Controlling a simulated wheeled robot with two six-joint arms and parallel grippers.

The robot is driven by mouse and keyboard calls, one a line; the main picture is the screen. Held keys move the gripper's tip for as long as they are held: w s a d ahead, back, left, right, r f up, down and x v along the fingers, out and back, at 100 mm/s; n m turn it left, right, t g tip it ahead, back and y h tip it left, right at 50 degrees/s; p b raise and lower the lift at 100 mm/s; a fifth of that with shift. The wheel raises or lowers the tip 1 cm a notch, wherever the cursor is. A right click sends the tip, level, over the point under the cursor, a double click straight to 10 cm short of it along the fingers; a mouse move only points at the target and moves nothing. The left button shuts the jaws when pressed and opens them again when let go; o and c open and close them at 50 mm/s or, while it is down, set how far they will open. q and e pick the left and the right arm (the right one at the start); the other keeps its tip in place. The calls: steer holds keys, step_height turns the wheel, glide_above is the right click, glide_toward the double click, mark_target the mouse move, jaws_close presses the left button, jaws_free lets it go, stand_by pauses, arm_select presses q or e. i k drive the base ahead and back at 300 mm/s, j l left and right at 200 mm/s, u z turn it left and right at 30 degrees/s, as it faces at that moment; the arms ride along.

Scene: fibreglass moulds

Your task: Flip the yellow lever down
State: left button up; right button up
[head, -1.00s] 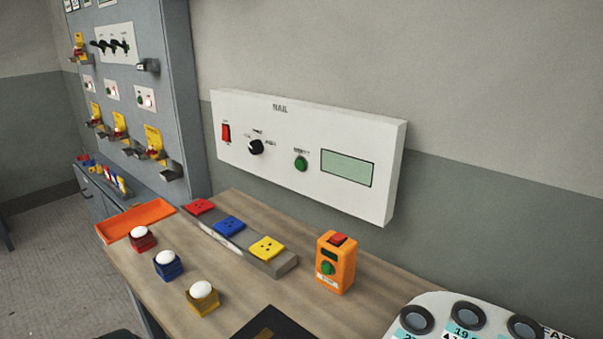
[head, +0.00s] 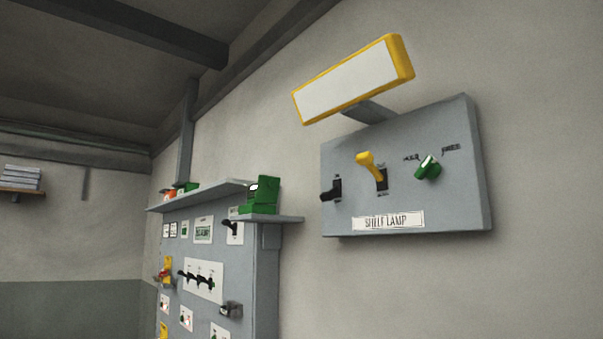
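The yellow lever (head: 369,164) sits in the middle of a grey wall panel (head: 455,190) labelled "SHELF LAMP". Its thick yellow handle points up and out from a dark slotted plate. A black lever (head: 331,191) is to its left on the same panel, and a green knob (head: 428,168) is to its right, by the printed word "FREE". Neither of my grippers shows in the head view.
A white lamp with a yellow frame (head: 405,58) juts out above the panel on a grey bracket. At lower left stands a grey cabinet (head: 262,290) with switches. A green device (head: 261,195) rests on its top shelf (head: 285,219).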

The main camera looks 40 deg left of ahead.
mark_target(366, 158)
steer(key=k+j+u, duration=0.1)
steer(key=j+u, duration=0.4)
steer(key=u, duration=0.25)
steer(key=k+j+u, duration=0.1)
steer(key=k+j, duration=0.15)
steer(key=j, duration=0.15)
